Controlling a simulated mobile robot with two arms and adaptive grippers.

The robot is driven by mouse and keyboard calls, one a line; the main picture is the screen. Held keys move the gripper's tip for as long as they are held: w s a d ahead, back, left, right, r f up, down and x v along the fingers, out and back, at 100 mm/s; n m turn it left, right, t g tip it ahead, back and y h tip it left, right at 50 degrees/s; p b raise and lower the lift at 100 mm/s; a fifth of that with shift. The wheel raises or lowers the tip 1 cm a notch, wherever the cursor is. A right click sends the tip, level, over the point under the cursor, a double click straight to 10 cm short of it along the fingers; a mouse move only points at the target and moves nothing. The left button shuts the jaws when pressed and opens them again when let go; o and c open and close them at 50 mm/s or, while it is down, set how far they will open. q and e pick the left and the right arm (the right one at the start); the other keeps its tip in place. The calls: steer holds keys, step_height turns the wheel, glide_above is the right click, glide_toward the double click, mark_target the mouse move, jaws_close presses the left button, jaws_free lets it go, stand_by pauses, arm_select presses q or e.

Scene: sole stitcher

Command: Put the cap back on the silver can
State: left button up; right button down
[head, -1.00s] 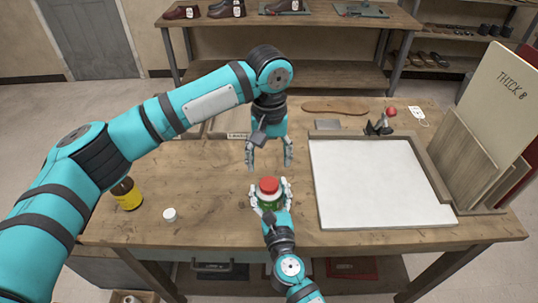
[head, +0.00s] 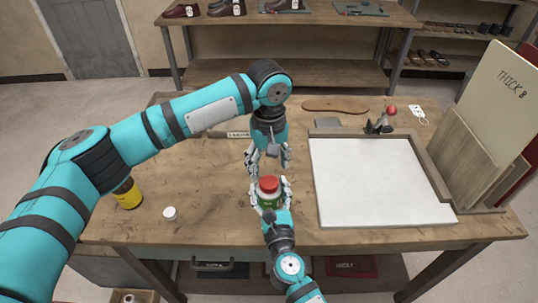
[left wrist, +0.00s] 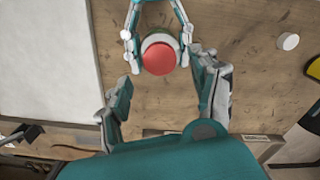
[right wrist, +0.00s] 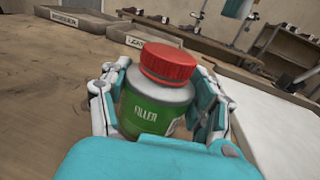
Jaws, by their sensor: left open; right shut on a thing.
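The grey-silver can (right wrist: 158,101) has a green label reading FILLER and stands upright between the fingers of my right gripper (head: 269,192), which is shut on it. A ribbed red cap (right wrist: 169,64) sits on its top; I cannot tell whether it is screwed down. My left gripper (head: 268,161) is open and empty, pointing down just behind and above the can. In the left wrist view the red cap (left wrist: 158,59) shows between and slightly beyond its fingertips, apart from them. A small white cap (head: 170,213) lies on the table at the left.
A yellow-labelled jar (head: 128,196) stands at the table's left, partly behind my left arm. A white board in a wooden frame (head: 375,180) lies right of the can. Labelled trays (right wrist: 77,21) are at the back. Bare table lies between the white cap and the can.

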mark_target(269, 181)
arm_select(q)
steer(key=shift+f, duration=2.4)
steer(key=c, duration=1.2)
steer(key=m, duration=0.6)
steer(key=shift+m, duration=0.4)
steer(key=shift+c, duration=0.2)
steer(key=m, duration=1.2)
steer(key=shift+m, duration=0.3)
steer(key=m, duration=0.4)
steer(key=shift+m, duration=0.3)
